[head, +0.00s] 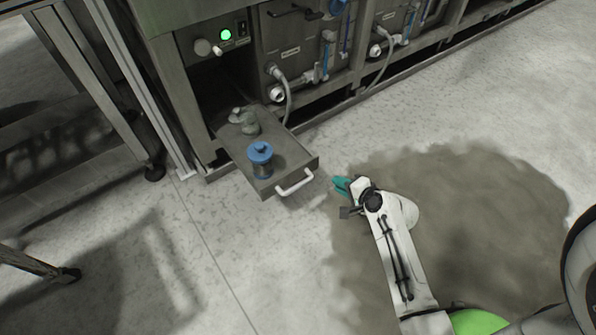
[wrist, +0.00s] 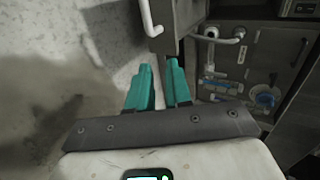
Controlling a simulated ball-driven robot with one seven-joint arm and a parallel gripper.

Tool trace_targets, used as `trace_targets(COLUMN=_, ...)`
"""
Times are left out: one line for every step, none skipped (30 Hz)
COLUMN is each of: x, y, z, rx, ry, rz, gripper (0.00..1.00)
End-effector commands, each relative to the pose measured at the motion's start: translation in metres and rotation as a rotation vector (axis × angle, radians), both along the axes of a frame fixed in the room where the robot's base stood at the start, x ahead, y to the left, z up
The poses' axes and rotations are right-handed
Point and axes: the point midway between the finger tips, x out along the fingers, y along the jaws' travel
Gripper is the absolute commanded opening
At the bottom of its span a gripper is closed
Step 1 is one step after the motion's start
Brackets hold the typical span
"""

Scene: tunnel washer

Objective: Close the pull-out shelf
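The pull-out shelf (head: 240,160) is a grey metal tray sticking out from the lower left of the machine. Its white bar handle (head: 295,183) is on the front face. In the wrist view the handle (wrist: 149,18) shows at the top, beyond the fingertips, beside the grey shelf front (wrist: 165,38). My gripper (head: 341,184) has teal fingers and is just right of the handle, apart from it. In the wrist view my gripper (wrist: 159,70) is open with a narrow gap and nothing between the fingers.
A blue-lidded jar (head: 261,154) and a greyish container (head: 245,121) stand on the shelf. The machine (head: 290,50) has hoses and valves along its front. A metal frame leg (head: 130,110) stands to the left. The floor in front is clear, with a large dark patch.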

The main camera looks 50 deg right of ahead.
Motion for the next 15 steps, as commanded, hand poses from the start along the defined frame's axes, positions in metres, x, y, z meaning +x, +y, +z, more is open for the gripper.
trace_targets(x=-0.001, y=-0.006, z=0.002, rx=0.011, ry=-0.015, rz=-0.028, gripper=0.14)
trace_targets(x=-0.001, y=-0.008, z=0.001, rx=0.016, ry=-0.020, rz=-0.038, gripper=0.11)
trace_targets(x=0.001, y=-0.010, z=0.000, rx=0.018, ry=-0.025, rz=-0.045, gripper=0.07)
trace_targets(x=0.003, y=-0.010, z=-0.002, rx=0.018, ry=-0.027, rz=-0.045, gripper=0.04)
trace_targets(x=0.006, y=-0.011, z=-0.004, rx=0.018, ry=-0.027, rz=-0.044, gripper=0.01)
trace_targets(x=0.010, y=-0.011, z=-0.007, rx=0.018, ry=-0.026, rz=-0.042, gripper=0.00)
trace_targets(x=0.013, y=-0.012, z=-0.010, rx=0.017, ry=-0.026, rz=-0.041, gripper=0.00)
trace_targets(x=0.017, y=-0.013, z=-0.012, rx=0.017, ry=-0.026, rz=-0.040, gripper=0.00)
trace_targets(x=0.023, y=-0.015, z=-0.016, rx=0.015, ry=-0.025, rz=-0.040, gripper=0.00)
trace_targets(x=0.028, y=-0.016, z=-0.020, rx=0.016, ry=-0.024, rz=-0.039, gripper=0.00)
trace_targets(x=0.033, y=-0.018, z=-0.022, rx=0.015, ry=-0.025, rz=-0.039, gripper=0.00)
trace_targets(x=0.039, y=-0.020, z=-0.027, rx=0.015, ry=-0.025, rz=-0.039, gripper=0.00)
trace_targets(x=0.044, y=-0.021, z=-0.029, rx=0.013, ry=-0.025, rz=-0.039, gripper=0.00)
trace_targets(x=0.050, y=-0.023, z=-0.033, rx=0.014, ry=-0.024, rz=-0.038, gripper=0.00)
trace_targets(x=0.056, y=-0.024, z=-0.037, rx=0.015, ry=-0.024, rz=-0.038, gripper=0.00)
